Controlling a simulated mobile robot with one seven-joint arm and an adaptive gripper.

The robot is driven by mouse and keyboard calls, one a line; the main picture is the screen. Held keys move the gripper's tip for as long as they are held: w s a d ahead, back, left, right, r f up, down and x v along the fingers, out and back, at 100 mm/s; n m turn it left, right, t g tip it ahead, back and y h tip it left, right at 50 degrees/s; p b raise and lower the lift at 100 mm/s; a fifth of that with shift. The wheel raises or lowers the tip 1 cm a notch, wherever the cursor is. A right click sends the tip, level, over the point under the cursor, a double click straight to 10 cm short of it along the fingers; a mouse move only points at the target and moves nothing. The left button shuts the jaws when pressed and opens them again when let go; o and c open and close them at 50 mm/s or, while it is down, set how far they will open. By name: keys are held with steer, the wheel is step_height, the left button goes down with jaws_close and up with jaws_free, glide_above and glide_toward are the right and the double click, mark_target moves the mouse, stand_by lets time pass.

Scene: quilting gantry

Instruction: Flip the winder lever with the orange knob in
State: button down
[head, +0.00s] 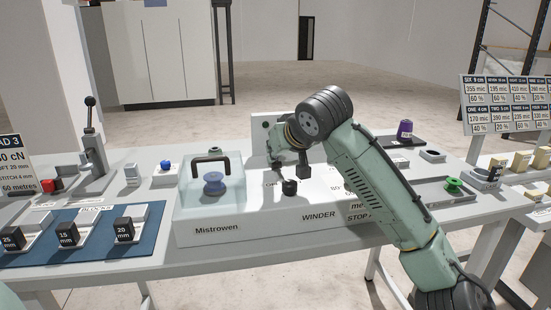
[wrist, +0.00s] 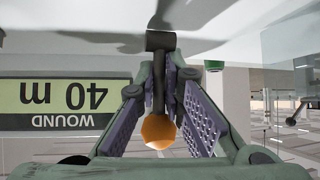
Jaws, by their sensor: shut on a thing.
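The winder (head: 270,232) is a white box on the table in the head view, with "WINDER" and "STOP" lettering on its front. In the wrist view the lever (wrist: 158,90) is a dark stem on a black block, with an orange knob (wrist: 158,132) at its end nearer the camera. My gripper (wrist: 165,80) is shut on the lever, its two fingers on either side of the stem. The knob sits between the fingers, closer to the palm. In the head view my gripper (head: 303,168) reaches down over the winder, and my arm hides the orange knob.
A purple spool (head: 405,129) and a green spool (head: 453,185) are at right. The wrist view shows an upside-down "WOUND 40 m" display (wrist: 60,103).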

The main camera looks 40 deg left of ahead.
steer(key=shift+w+d+r, duration=0.1)
steer(key=shift+w+r, duration=0.05)
steer(key=shift+r, duration=0.2)
steer(key=c, duration=1.9)
jaws_free()
steer(key=shift+o, duration=1)
steer(key=shift+f, duration=0.15)
steer(key=v, duration=1.2)
steer(key=shift+d, duration=0.1)
